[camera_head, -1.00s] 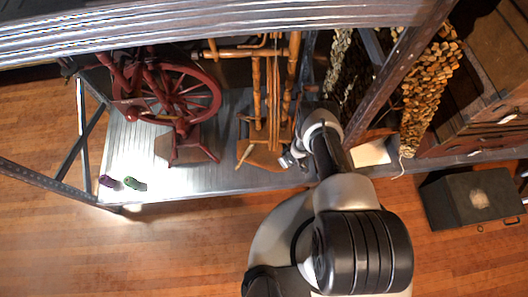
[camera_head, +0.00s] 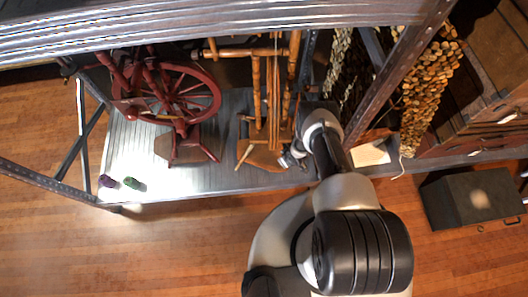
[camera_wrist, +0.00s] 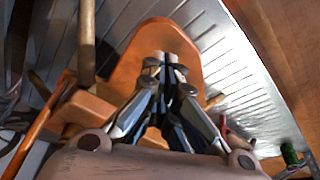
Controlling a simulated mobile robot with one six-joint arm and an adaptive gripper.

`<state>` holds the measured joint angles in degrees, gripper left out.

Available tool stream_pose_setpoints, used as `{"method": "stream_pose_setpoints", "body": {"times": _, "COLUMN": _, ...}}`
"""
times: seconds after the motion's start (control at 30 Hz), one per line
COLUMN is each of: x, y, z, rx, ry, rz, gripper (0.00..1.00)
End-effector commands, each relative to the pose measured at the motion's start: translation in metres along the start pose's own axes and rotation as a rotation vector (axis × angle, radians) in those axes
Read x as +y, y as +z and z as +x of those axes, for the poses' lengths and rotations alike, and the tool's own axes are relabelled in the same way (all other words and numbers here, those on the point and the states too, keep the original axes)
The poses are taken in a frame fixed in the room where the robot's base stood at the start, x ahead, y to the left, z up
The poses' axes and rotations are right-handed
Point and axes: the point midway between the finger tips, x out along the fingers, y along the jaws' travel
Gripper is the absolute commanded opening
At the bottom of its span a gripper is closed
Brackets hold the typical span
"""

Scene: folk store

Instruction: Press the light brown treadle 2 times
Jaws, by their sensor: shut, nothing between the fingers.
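The light brown treadle (camera_head: 262,157) is a flat wooden board at the foot of the light brown spinning wheel (camera_head: 257,95), on the metal shelf. In the wrist view the treadle (camera_wrist: 152,40) has a rounded end and lies under and beyond my fingertips. My gripper (camera_wrist: 166,60) is shut and empty, its tips over the middle of the treadle. I cannot tell whether they touch it. In the head view my gripper (camera_head: 288,160) is at the treadle's right side, partly hidden by my wrist.
A dark red spinning wheel (camera_head: 190,95) stands to the left. Purple (camera_head: 106,181) and green (camera_head: 134,184) spools lie at the shelf's front left. A metal post (camera_head: 385,85) and hanging strings of brown pieces (camera_head: 430,85) are to the right. The shelf's front left is mostly clear.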

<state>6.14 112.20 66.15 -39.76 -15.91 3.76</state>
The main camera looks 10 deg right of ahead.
Motion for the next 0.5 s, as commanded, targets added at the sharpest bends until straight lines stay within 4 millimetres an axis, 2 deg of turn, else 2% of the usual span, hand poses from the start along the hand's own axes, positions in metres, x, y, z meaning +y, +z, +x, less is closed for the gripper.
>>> {"method": "stream_pose_setpoints", "body": {"times": 0.5, "x": 0.000, "y": 0.006, "z": 0.020, "rx": 0.000, "ry": 0.000, "rz": 0.000, "gripper": 0.00}}
